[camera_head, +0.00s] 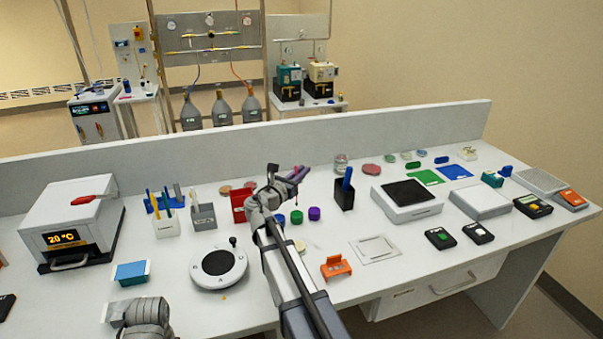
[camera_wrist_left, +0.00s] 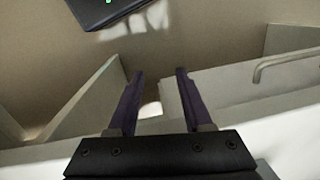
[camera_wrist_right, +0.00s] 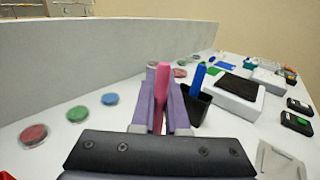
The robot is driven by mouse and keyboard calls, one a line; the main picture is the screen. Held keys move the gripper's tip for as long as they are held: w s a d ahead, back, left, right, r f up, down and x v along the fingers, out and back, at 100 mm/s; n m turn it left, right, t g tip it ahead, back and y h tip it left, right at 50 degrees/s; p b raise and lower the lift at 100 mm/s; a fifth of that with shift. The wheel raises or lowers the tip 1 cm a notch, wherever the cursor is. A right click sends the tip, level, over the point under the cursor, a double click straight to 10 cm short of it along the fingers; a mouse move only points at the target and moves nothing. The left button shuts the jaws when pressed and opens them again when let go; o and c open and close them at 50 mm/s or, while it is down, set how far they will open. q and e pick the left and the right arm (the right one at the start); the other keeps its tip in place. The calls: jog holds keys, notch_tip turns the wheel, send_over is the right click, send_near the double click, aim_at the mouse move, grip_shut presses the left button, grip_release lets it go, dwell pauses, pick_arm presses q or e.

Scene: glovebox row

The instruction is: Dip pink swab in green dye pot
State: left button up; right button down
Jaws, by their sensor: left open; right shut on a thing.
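My right gripper (camera_head: 297,174) is shut on the pink swab. The swab (camera_wrist_right: 162,82) shows upright between its fingers (camera_wrist_right: 162,110) in the right wrist view; its lower end is hidden there. In the head view a thin part hangs below the fingers, over the dye pots. The green dye pot (camera_head: 296,217) stands between a blue pot (camera_head: 280,219) and a purple pot (camera_head: 314,214). The swab tip appears above the green pot, but its exact height is unclear. My left gripper (camera_wrist_left: 157,98) is open and empty in the left wrist view.
A black holder with a blue item (camera_head: 345,192) stands right of the pots. A red holder (camera_head: 238,206) is left of my right wrist. A round white device (camera_head: 218,266) and an orange rack (camera_head: 336,267) are nearer the front. Flat dishes (camera_wrist_right: 77,114) lie along the back wall.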

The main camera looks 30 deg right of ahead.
aim_at(297, 166)
notch_tip(297, 166, up, 3)
jog(key=p, duration=0.2)
jog(key=shift+r+p, duration=0.2)
jog(key=shift+p, duration=0.2)
jog(key=shift+d, duration=0.1)
